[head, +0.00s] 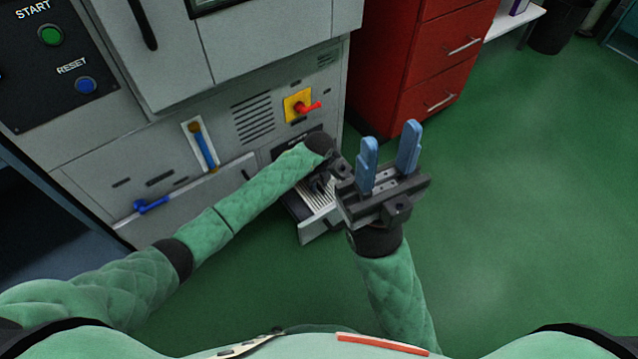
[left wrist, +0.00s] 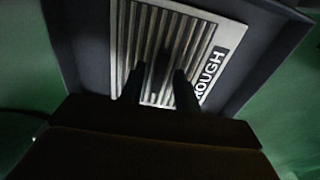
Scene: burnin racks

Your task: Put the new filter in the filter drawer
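The filter drawer (head: 318,223) is pulled out low on the grey cabinet. A pleated pale filter (head: 316,197) lies within its walls; the left wrist view shows its ribs and a "ROUGH" label (left wrist: 210,75). My left gripper (head: 322,184) points down over the drawer, partly hidden by its own wrist and my right gripper. In the left wrist view its dark fingers (left wrist: 158,88) stand apart, with ribs and a dark patch between them. I cannot tell whether the fingertips touch the filter. My right gripper (head: 388,155) has blue fingers, apart and empty, pointing up.
The grey cabinet (head: 225,75) has a yellow switch with a red handle (head: 300,106) above the drawer and blue handles (head: 203,150) to the left. A red drawer unit (head: 425,60) stands behind right. The green floor (head: 520,200) on the right is clear.

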